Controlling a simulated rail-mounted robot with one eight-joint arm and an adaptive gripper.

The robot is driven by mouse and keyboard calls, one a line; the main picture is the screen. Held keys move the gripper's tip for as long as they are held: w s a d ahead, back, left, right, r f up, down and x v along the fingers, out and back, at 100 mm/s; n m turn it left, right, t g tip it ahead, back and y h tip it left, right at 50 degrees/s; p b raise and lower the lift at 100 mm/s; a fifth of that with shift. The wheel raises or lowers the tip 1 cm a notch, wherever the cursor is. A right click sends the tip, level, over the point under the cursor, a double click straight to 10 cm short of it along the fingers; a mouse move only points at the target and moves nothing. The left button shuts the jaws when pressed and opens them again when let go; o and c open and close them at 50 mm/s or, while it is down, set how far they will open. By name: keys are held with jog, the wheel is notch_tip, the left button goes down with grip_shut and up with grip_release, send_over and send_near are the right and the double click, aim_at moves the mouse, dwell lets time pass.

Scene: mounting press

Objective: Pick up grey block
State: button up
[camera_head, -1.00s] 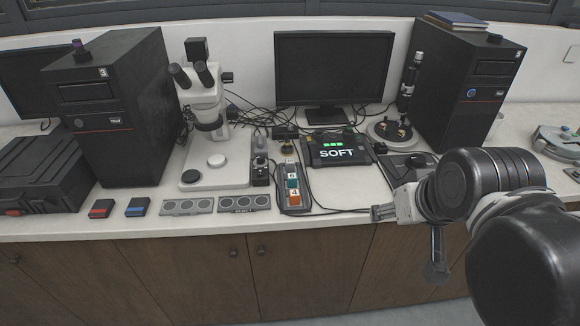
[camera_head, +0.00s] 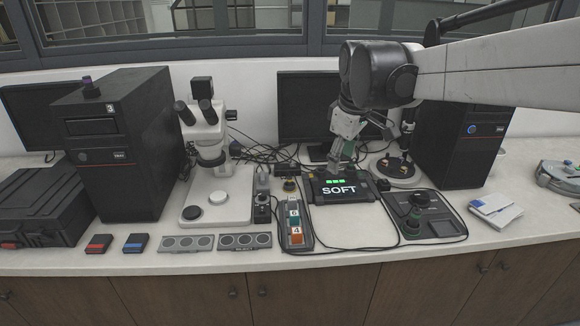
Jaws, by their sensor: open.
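My gripper (camera_head: 339,165) is open and points down just above the back edge of the black device with the "SOFT" screen (camera_head: 340,189). Its fingertips are small, and I cannot tell whether they touch anything. I cannot make out a plain grey block with certainty. Two flat grey pieces with round recesses, a left one (camera_head: 187,243) and a right one (camera_head: 245,241), lie at the counter's front edge, well left of my gripper. My gripper and the device may hide a small block.
A microscope (camera_head: 208,150), a black computer tower (camera_head: 120,150) and a monitor (camera_head: 300,110) stand around. A numbered strip (camera_head: 295,225) and a black control panel (camera_head: 425,215) flank the device. Cables run across the counter. Free counter lies at the front right.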

jog(key=w+a+f+n+g, duration=0.2)
jog(key=w+a+f+n, duration=0.25)
jog(key=w, duration=0.65)
jog(key=n+g, duration=0.1)
jog(key=n, duration=0.3)
send_over(292, 198)
jog(key=d, duration=0.1)
notch_tip(292, 198, down, 9)
notch_tip(292, 198, down, 9)
jog(key=shift+s+a+f+b, duration=0.1)
jog(key=shift+s+b, duration=0.05)
jog(key=shift+b, duration=0.3)
jog(key=shift+a+f, duration=0.2)
jog(key=shift+f, duration=1.1)
jog(key=shift+a+f, duration=0.15)
jog(key=shift+f, duration=1.1)
grip_shut()
